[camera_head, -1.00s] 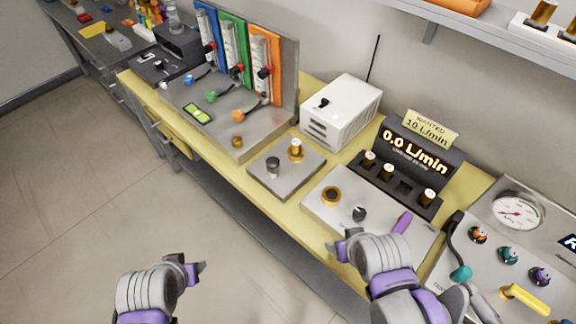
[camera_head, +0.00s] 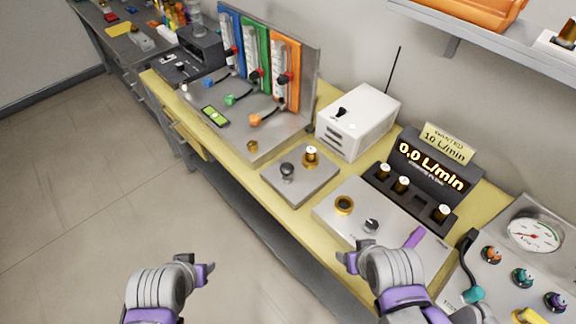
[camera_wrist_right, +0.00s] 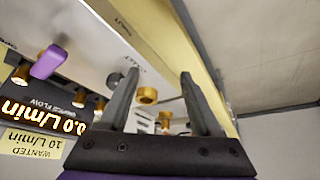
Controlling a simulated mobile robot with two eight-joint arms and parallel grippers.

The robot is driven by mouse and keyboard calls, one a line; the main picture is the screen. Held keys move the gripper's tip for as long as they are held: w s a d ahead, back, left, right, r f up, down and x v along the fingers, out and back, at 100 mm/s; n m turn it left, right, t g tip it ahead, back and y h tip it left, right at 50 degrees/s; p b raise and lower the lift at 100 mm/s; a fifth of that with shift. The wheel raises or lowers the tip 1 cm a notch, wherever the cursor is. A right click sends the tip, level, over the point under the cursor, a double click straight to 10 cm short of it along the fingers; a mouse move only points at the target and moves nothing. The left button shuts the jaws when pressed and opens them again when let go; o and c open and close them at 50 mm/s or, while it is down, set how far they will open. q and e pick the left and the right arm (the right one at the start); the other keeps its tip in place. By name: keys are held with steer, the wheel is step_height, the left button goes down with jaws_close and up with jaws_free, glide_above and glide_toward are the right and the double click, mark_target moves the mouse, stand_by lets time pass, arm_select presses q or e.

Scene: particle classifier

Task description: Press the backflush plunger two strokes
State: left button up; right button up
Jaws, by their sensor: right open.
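No label shows which part is the backflush plunger. A small steel plate (camera_head: 278,187) on the bench carries a dark round-topped knob (camera_head: 287,170) and a brass post with a pale top (camera_head: 311,155). To its right, a pale panel (camera_head: 325,217) has a brass ring (camera_head: 344,205), a dark knob (camera_head: 371,225) and a purple lever (camera_head: 414,238). My right gripper (camera_head: 350,258) is open and empty at this panel's front edge. In the right wrist view its fingers (camera_wrist_right: 158,98) flank the brass ring (camera_wrist_right: 147,95). My left gripper (camera_head: 207,274) is over the floor, its opening unclear.
A white box (camera_head: 357,122) with an antenna stands behind the plate. A dark display (camera_head: 432,166) reads 0.0 L/min. A gauge panel (camera_head: 535,233) is at right, coloured flow tubes (camera_head: 258,62) at back left. The floor (camera_head: 90,200) in front is clear.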

steer(key=shift+w+a+r, duration=0.1)
steer(key=shift+w, duration=0.05)
steer(key=shift+c, duration=1.2)
steer(key=w+a+r, duration=0.1)
steer(key=w, duration=0.1)
steer(key=w+r+n+y, duration=0.1)
steer(key=w, duration=0.1)
steer(key=w+a+r+n, duration=0.1)
steer(key=shift+w+a+r+y+b, duration=0.25)
steer(key=shift+w+a+y+b, duration=0.05)
steer(key=shift+w+y+b, duration=0.1)
jaws_close()
steer(key=w+a+r+n+y, duration=0.2)
steer(key=w+r, duration=0.1)
steer(key=w, duration=0.5)
steer(key=w+a+r+n+t+y+b, duration=0.1)
steer(key=w+a+r+n, duration=0.1)
steer(key=w, duration=0.6)
step_height(320, 180, up, 2)
steer(key=shift+a+r+n+t+y, duration=0.3)
steer(key=shift+n+y, duration=0.1)
steer(key=shift+n, duration=0.4)
